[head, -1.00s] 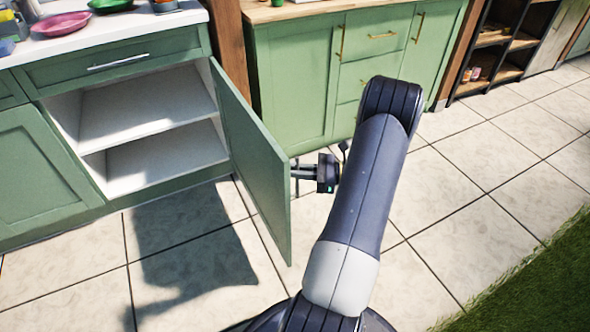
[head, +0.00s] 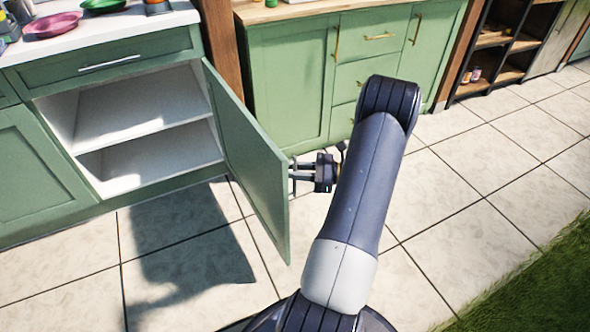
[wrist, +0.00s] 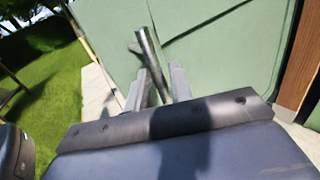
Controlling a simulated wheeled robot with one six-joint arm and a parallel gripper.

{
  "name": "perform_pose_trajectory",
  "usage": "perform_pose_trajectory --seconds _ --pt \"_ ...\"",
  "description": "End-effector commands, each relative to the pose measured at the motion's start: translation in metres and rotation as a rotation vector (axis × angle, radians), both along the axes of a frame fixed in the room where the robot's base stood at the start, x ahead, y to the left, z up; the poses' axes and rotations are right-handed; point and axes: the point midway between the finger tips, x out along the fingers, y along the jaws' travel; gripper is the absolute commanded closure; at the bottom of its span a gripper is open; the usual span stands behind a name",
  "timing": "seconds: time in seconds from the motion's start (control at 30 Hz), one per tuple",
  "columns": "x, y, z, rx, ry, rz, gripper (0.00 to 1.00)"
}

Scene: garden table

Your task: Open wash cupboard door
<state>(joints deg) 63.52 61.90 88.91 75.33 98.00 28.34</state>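The wash cupboard door (head: 250,165) is a green panel standing wide open, swung out to the right of the white cupboard interior (head: 145,150) with its shelf. My gripper (head: 298,174) is on the outer side of the door, close to its free edge. In the wrist view my two fingers (wrist: 160,88) are apart, with the metal door handle (wrist: 148,48) slanting between them. A gap shows beside the handle, so the fingers look open around it. Whether either finger touches the handle cannot be told. The handle is mostly hidden in the head view.
A green drawer cabinet (head: 372,65) stands behind my arm, with a wooden post (head: 222,50) between it and the cupboard. Pink and green dishes sit on the white counter (head: 130,35). Tiled floor (head: 470,210) is clear at right, with grass beyond.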

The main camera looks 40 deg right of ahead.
Motion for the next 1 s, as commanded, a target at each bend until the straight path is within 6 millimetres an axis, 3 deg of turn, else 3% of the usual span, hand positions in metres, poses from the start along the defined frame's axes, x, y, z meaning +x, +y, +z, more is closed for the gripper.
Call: perform_pose_trajectory --seconds 0.37,0.8,1.0 --pt "-0.005 -0.007 0.001 -0.002 -0.003 -0.003 0.75" --pt "-0.065 -0.062 0.001 -0.002 -0.002 -0.004 0.75" --pt "-0.078 -0.074 0.0 -0.001 -0.001 -0.002 0.75"
